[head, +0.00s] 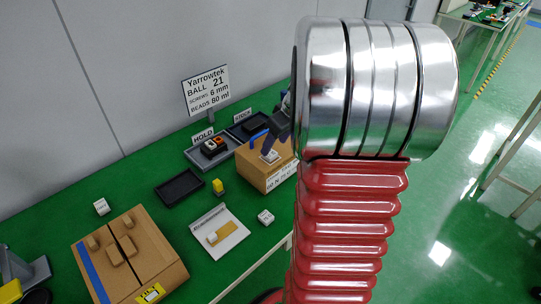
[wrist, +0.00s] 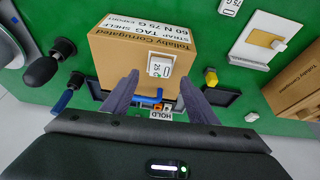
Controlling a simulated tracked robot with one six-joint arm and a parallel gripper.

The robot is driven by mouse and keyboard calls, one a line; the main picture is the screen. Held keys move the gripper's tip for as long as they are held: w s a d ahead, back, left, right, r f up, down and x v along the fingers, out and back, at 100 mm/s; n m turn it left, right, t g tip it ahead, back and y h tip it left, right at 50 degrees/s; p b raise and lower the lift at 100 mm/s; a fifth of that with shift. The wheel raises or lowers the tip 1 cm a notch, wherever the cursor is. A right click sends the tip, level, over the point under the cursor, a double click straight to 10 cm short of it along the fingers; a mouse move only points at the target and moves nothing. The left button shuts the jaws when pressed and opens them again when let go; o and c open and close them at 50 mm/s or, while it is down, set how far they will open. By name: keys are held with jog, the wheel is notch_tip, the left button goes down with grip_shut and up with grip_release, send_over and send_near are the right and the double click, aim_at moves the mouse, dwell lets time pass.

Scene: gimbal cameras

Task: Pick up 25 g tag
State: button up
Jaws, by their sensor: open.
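The 25 g tag, a small white block marked 25 G (wrist: 159,66), sits on a cardboard box (wrist: 115,52) in the wrist view. It also shows on the box top (head: 270,157) in the head view. My gripper (wrist: 159,78) is open, its two dark fingers either side of the tag in the picture, with nothing held. I cannot tell whether they touch it. Another white tag, marked 75 G (wrist: 229,6), is at the wrist view's top right.
A black tray (head: 180,188), yellow block (head: 218,186), white plate (head: 235,240) and larger carton (head: 85,240) lie leftward. A dark round-headed object (wrist: 40,70) is beside the box. Green tabletop is free between items.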

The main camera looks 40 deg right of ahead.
aim_at(272, 154)
jog(key=x, duration=0.5)
jog(key=shift+s, duration=0.15)
jog(key=shift+c, duration=0.3)
jog(key=c, duration=1.1)
